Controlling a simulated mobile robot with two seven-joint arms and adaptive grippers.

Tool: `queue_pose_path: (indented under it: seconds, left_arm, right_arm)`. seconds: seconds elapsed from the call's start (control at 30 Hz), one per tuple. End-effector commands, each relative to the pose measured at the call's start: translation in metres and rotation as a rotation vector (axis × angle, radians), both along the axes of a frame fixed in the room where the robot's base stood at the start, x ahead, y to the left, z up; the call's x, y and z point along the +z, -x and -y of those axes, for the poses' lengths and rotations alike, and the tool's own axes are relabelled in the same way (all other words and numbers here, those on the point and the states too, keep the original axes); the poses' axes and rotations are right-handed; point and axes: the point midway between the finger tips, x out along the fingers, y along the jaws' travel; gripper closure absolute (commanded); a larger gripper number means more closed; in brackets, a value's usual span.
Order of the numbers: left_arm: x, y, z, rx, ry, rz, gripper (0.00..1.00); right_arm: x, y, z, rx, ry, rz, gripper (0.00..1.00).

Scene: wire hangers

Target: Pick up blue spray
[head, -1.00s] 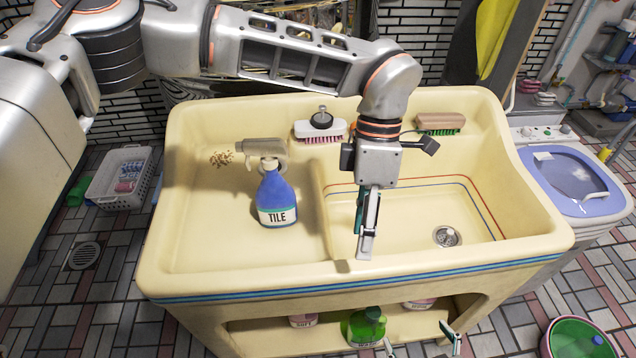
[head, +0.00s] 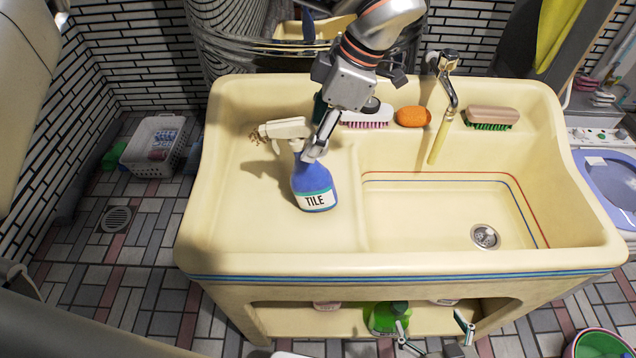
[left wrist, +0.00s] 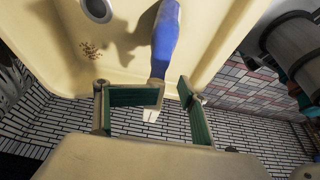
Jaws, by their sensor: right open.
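The blue spray bottle (head: 314,184) has a white trigger head and a label reading TILE. It stands upright on the sink's left ledge. My left gripper (head: 317,145) is at its neck, just right of the trigger head. In the left wrist view the green-padded fingers of the left gripper (left wrist: 172,102) are apart, with the blue bottle (left wrist: 166,42) beyond them. One finger covers part of the bottle; I cannot tell whether they touch. My right gripper (head: 434,330) is open and empty, low in front of the sink's shelf.
The cream sink (head: 290,262) has a basin with a drain (head: 485,236) at right. A pink-bristled brush (head: 366,118), orange soap (head: 412,117), faucet (head: 443,110) and green-bristled brush (head: 490,118) line the back. A green bottle (head: 388,318) stands on the shelf below.

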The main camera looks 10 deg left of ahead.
Motion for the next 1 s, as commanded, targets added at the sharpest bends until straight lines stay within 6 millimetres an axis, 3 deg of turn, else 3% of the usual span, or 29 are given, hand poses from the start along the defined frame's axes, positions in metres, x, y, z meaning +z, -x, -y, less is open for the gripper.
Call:
queue_pose_path:
  seconds: [0.13,0.4,0.57,1.0]
  left_arm:
    - [-0.021,0.002,-0.009,0.0,0.0,-0.005,0.59]
    - [-0.024,0.002,-0.01,-0.001,-0.001,-0.003,0.6]
    - [-0.026,0.003,-0.01,-0.001,-0.003,-0.006,1.0]
    - [-0.028,0.002,-0.011,-0.004,-0.002,-0.003,1.0]
  right_arm:
    - [-0.001,0.0,0.0,0.001,0.001,0.0,0.1]
    - [0.0,-0.001,0.0,0.0,0.001,0.002,0.1]
    - [0.0,-0.001,-0.001,0.0,0.0,0.003,0.1]
    - [-0.001,-0.001,-0.001,-0.001,-0.003,0.002,0.1]
